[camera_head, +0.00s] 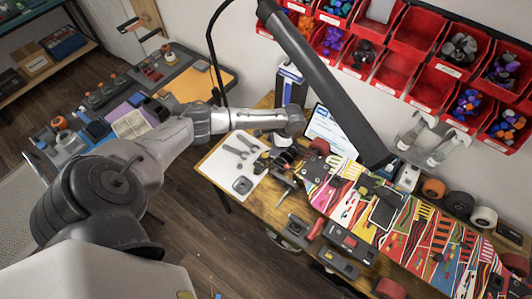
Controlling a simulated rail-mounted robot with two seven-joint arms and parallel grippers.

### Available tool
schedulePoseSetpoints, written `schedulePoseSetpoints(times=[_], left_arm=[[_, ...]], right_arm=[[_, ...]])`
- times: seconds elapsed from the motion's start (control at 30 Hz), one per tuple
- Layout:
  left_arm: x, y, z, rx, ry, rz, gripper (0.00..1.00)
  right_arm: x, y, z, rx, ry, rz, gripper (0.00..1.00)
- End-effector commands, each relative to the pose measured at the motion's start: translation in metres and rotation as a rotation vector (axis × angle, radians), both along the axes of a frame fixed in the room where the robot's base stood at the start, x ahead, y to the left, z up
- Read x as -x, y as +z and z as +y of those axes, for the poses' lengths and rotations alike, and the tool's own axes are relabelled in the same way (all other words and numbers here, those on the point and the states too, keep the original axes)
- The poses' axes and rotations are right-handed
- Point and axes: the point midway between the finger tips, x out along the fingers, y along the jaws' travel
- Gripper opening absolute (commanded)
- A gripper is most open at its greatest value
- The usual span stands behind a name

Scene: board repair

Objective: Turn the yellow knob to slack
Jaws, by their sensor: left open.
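My left arm reaches in from the left over the wooden workbench (217,172). My left gripper (282,160) is at the bench's left part, beside a dark metal truck and wheel assembly (316,166) at the near end of a colourful board (345,205). The gripper is open; its fingertips are small and partly lost among dark parts. I cannot clearly make out a yellow knob; it may be hidden by the gripper or too small to tell. My right gripper is not in view.
A white sheet with grey tools (226,165) lies left of the gripper. Clamps with red parts (350,243) line the front edge. Tape rolls (433,188) stand behind the board.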

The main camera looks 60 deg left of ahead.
Motion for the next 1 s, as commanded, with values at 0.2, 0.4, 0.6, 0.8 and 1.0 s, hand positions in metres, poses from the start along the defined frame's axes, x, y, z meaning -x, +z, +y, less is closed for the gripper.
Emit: schedulePoseSetpoints(times=[0.2, 0.4, 0.6, 0.8, 1.0], left_arm=[[0.014, -0.034, 0.005, -0.001, 0.001, 0.002, 0.54], [0.021, -0.054, 0.008, 0.000, 0.001, 0.002, 0.54], [0.025, -0.063, 0.009, -0.001, 0.000, 0.001, 0.54], [0.025, -0.064, 0.010, -0.001, 0.000, 0.000, 0.54], [0.025, -0.064, 0.009, -0.001, 0.000, 0.000, 0.47]], right_arm=[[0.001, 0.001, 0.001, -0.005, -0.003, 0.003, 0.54], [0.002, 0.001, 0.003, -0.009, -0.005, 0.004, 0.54], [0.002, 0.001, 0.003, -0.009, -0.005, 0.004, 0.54], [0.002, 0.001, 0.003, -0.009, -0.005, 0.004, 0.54], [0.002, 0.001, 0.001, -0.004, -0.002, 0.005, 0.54]])
